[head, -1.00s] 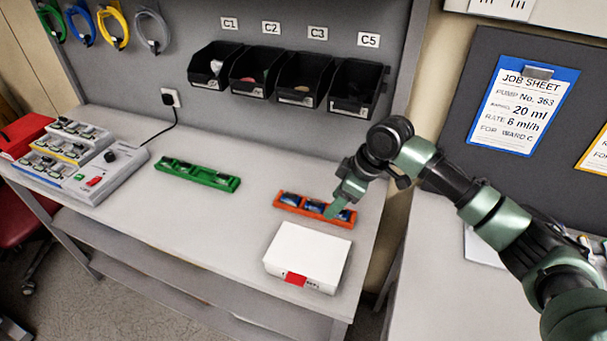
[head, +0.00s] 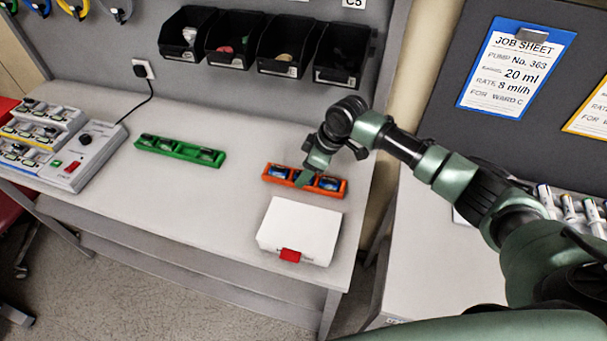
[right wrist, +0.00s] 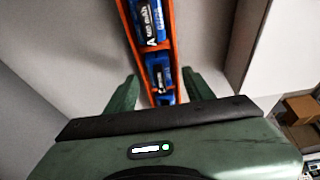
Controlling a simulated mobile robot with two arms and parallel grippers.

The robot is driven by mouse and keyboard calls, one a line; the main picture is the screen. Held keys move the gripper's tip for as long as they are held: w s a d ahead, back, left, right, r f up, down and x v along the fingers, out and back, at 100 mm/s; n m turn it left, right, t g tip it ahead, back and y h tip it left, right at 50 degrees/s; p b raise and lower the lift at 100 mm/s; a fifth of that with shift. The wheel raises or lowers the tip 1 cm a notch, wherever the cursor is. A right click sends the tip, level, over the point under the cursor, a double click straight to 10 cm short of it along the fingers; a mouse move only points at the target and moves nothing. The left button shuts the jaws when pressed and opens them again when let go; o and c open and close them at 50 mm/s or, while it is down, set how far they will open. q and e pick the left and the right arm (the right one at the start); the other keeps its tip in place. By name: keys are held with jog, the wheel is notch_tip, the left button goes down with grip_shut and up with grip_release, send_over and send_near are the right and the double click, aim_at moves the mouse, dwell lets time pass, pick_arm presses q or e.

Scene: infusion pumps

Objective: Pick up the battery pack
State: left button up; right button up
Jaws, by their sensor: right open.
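Blue battery packs sit in an orange tray (head: 343,192) on the bench, one at its left (head: 279,172) and one at its right (head: 328,183). In the right wrist view the orange tray (right wrist: 127,22) holds blue packs in a row, the large one (right wrist: 150,22) farthest from the gripper. My right gripper (head: 302,180) is over the middle of the tray. In the right wrist view its fingers (right wrist: 162,92) are open, one on each side of the tray's near end, with a blue pack (right wrist: 160,75) between them. Whether they touch it is unclear. My left gripper is not in view.
A white box with a red latch (head: 300,230) stands just in front of the orange tray. A green tray (head: 180,150) lies to the left, and a grey charger unit (head: 85,160) farther left. Black bins (head: 287,45) hang behind. The bench between the trays is clear.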

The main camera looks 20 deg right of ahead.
grip_shut()
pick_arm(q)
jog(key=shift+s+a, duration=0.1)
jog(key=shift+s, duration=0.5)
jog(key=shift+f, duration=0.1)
